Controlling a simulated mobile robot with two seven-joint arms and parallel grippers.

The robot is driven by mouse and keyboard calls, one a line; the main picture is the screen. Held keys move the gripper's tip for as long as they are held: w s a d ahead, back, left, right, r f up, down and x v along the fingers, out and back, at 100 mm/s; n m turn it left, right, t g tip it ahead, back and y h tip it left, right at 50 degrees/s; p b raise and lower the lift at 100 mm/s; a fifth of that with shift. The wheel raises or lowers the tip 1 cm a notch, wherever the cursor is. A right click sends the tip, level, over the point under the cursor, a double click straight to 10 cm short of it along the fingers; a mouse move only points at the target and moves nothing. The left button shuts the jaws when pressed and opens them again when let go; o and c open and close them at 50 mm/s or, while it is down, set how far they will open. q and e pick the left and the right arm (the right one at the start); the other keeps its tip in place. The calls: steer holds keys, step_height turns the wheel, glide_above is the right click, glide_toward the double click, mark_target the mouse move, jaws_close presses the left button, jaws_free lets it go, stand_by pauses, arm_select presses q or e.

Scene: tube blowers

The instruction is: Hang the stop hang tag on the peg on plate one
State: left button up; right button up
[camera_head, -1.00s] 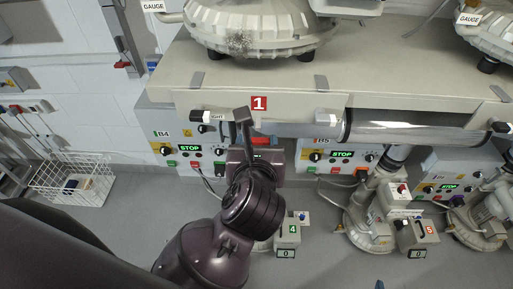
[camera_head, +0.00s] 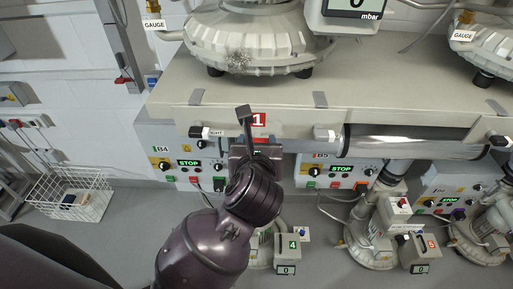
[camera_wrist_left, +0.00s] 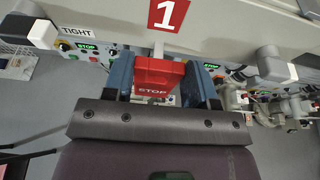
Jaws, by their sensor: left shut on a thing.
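My left gripper (camera_wrist_left: 158,86) is shut on the red stop hang tag (camera_wrist_left: 152,77), which sits between its blue fingers with white STOP lettering facing the wrist camera. In the head view my left gripper (camera_head: 257,147) is just below the red number 1 label (camera_head: 258,120) on the front edge of the beige bench, and mostly hides the tag. The number 1 label (camera_wrist_left: 166,14) also shows in the left wrist view, ahead of the tag and apart from it. I cannot make out the peg. My right gripper is not in view.
Control boxes with green STOP displays (camera_head: 335,168) stand below the bench. A white label reading TIGHT (camera_wrist_left: 76,33) is at the left. A white wire basket (camera_head: 75,198) stands on the floor.

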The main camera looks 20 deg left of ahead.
arm_select(q)
steer(key=shift+w+a, duration=0.15)
steer(key=shift+w, duration=0.35)
steer(key=shift+w+a, duration=0.15)
steer(key=shift+w, duration=0.35)
steer(key=shift+w+f, duration=0.2)
steer(key=shift+f, duration=0.1)
steer(key=shift+a, duration=0.1)
steer(key=o, duration=1)
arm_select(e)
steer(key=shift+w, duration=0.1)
arm_select(q)
steer(key=shift+p+v, duration=0.75)
steer(key=shift+v, duration=4.6)
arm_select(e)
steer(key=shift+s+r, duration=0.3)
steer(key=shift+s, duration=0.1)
